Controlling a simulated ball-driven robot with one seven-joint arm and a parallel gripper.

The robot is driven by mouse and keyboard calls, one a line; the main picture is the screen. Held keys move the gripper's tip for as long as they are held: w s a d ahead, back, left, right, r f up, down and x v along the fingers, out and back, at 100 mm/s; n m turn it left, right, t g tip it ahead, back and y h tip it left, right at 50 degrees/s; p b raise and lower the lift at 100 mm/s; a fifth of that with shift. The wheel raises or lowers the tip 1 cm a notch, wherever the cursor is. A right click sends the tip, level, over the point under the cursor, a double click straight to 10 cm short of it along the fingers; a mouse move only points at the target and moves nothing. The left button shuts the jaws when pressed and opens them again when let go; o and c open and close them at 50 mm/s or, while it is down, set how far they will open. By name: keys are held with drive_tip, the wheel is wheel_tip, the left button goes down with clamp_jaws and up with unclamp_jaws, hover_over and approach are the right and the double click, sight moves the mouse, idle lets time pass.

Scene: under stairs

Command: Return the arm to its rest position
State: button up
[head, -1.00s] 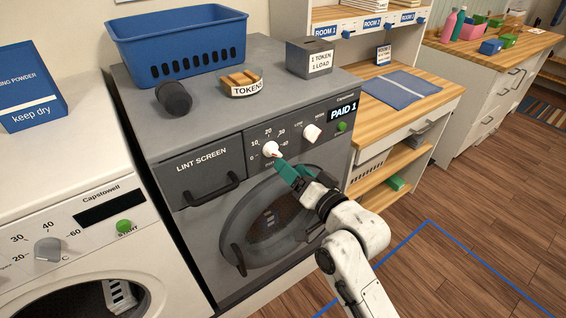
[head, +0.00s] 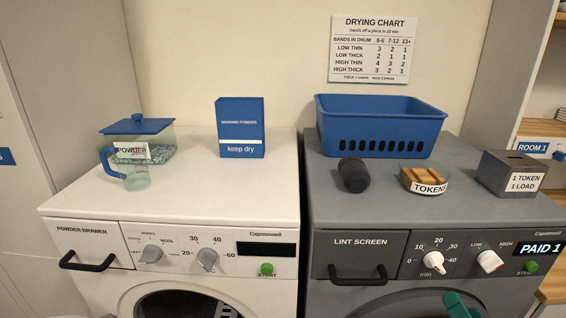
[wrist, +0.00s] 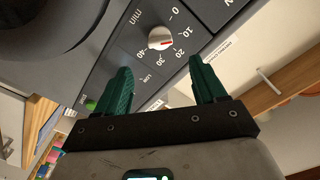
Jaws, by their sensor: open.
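My gripper (wrist: 160,66) is open and empty in the wrist view, its two green fingers spread apart. The dryer's white minutes dial (wrist: 160,38) lies just beyond the fingertips, apart from them as far as I can see. In the head view only a green part of my gripper (head: 460,304) shows at the bottom edge, in front of the grey dryer (head: 322,208) and below its minutes dial (head: 433,262). The rest of my arm is out of the head view.
The dryer top holds a blue basket (head: 380,126), a dark cylinder (head: 353,175), a token dish (head: 428,187) and a token box (head: 512,174). The white washer (head: 200,205) stands left, bearing a powder box (head: 240,128) and a powder container (head: 140,140). The display (head: 540,248) reads PAID 1.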

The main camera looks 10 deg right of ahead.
drive_tip(key=s+a+f+n+g+y, duration=0.2)
drive_tip(key=a+f+n+g, duration=0.15)
drive_tip(key=f, duration=0.35)
drive_tip(key=s+a+f+n+g+y, duration=0.1)
drive_tip(key=a+f+n+g+y, duration=0.1)
drive_tip(key=a+f+g, duration=0.4)
drive_tip(key=s+a+f+n+g, duration=0.3)
drive_tip(key=s+f+n+g, duration=0.2)
drive_tip(key=s, duration=0.9)
wheel_tip(320, 180, down, 4)
drive_tip(key=shift+s+r+g+y, duration=0.2)
drive_tip(key=shift+g+y, duration=0.2)
drive_tip(key=shift+g, duration=0.55)
